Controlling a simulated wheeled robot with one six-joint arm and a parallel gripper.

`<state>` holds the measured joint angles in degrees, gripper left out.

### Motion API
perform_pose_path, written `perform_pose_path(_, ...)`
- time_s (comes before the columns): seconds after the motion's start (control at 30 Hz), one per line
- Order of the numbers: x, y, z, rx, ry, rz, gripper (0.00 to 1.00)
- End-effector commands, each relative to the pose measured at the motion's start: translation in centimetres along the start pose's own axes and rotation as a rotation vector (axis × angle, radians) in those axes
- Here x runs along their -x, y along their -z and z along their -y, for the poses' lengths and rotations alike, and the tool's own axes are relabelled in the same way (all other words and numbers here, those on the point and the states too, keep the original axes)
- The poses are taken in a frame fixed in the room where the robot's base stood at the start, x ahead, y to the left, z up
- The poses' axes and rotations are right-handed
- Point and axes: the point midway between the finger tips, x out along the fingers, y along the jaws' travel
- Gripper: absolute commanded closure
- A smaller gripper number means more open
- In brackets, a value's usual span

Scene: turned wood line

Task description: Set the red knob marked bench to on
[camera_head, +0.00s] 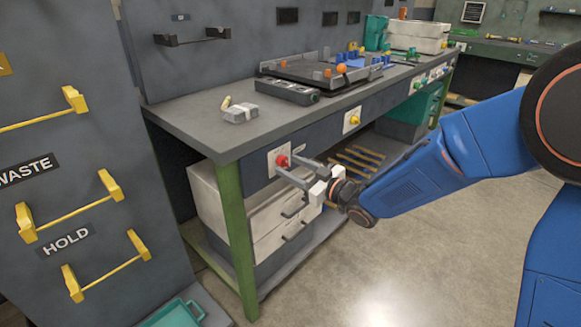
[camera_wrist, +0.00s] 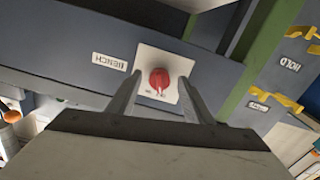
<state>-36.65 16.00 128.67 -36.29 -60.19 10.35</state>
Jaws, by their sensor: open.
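The red knob (camera_head: 282,161) sits on a white plate (camera_head: 273,168) on the front apron of the workbench (camera_head: 180,110), near its left green leg. In the wrist view the red knob (camera_wrist: 159,79) shows on its white plate (camera_wrist: 184,66), beside a label reading BENCH (camera_wrist: 110,62) that appears upside down. Small marks on the plate by the knob are too small to read. My gripper (camera_head: 289,168) is open, its two grey fingers pointing at the plate. In the wrist view my gripper (camera_wrist: 160,88) has one finger on each side of the knob, with gaps; contact is not visible.
A yellow knob (camera_head: 351,120) on another plate is further right along the apron. White drawers (camera_head: 280,222) stand under the bench. A grey panel with yellow handles (camera_head: 68,207) and WASTE and HOLD labels stands left. The floor (camera_head: 390,260) in front is clear.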

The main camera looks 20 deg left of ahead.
Motion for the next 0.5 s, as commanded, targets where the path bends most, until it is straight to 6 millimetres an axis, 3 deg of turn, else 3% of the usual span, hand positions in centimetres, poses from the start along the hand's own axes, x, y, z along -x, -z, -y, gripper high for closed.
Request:
perform_pose_path(0.37,-0.65,0.04,-0.03,0.000,-0.001,-0.001,0.54)
perform_pose_path(0.4,-0.65,0.03,-0.03,0.000,-0.001,-0.001,0.56)
perform_pose_path(0.5,-0.64,0.03,-0.03,0.000,-0.001,-0.001,0.80)
